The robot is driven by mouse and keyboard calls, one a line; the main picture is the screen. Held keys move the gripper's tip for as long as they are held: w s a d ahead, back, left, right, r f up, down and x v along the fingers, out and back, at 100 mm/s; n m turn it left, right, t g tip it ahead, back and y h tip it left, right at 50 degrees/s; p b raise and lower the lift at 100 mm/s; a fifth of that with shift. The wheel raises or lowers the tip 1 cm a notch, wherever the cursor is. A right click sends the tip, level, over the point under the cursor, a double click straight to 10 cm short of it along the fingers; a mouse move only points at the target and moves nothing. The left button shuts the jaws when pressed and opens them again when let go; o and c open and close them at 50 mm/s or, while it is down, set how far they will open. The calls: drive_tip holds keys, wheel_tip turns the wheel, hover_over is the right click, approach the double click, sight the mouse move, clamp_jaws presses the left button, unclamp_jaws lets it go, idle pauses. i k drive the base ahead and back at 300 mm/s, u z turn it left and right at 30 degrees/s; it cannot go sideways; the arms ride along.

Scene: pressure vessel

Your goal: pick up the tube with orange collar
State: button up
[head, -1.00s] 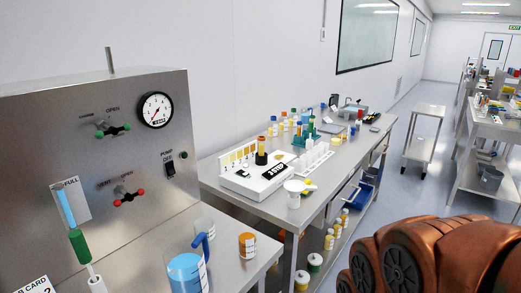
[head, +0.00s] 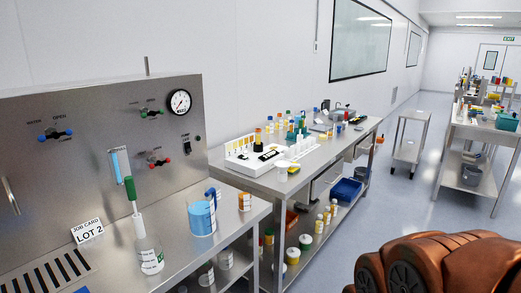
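A small dark upright thing with an orange upper part (head: 258,138) stands at the white instrument (head: 240,163) on the second bench. It is too small for me to tell whether this is the tube with the orange collar. Several small bottles and tubes with coloured tops stand behind it, also too small to make out. My copper-coloured arm (head: 440,266) fills the lower right corner, apart from the benches. My gripper is out of the picture.
A control panel (head: 95,155) stands behind. A cart (head: 408,140) stands on the floor; the aisle (head: 395,200) is clear.

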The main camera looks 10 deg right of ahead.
sight(258, 131)
drive_tip(key=z, duration=0.95)
drive_tip(key=i, duration=1.3)
drive_tip(key=u, duration=0.85)
drive_tip(key=i, duration=0.75)
drive_tip(key=u, duration=0.9)
